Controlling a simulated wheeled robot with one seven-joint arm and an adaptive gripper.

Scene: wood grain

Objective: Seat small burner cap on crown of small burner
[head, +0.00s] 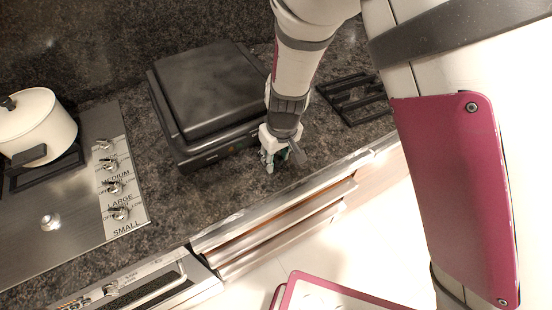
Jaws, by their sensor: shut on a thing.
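The small burner's bare crown (50,222) is a small pale metal piece on the steel cooktop (70,245) at the left, with no cap or grate over it. My gripper (273,162) is low over the granite counter, in front of the dark appliance and well to the right of the cooktop. It is shut on a small dark piece (297,153) that looks like the burner cap. The fingers and wrist hide most of this piece, so its tilt is hard to tell.
A dark closed grill-like appliance (210,90) stands between my gripper and the cooktop. A white pot (35,125) sits on a grate at the left. Knobs (118,213) line the cooktop's right edge. A loose black grate (355,97) lies on the counter at right.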

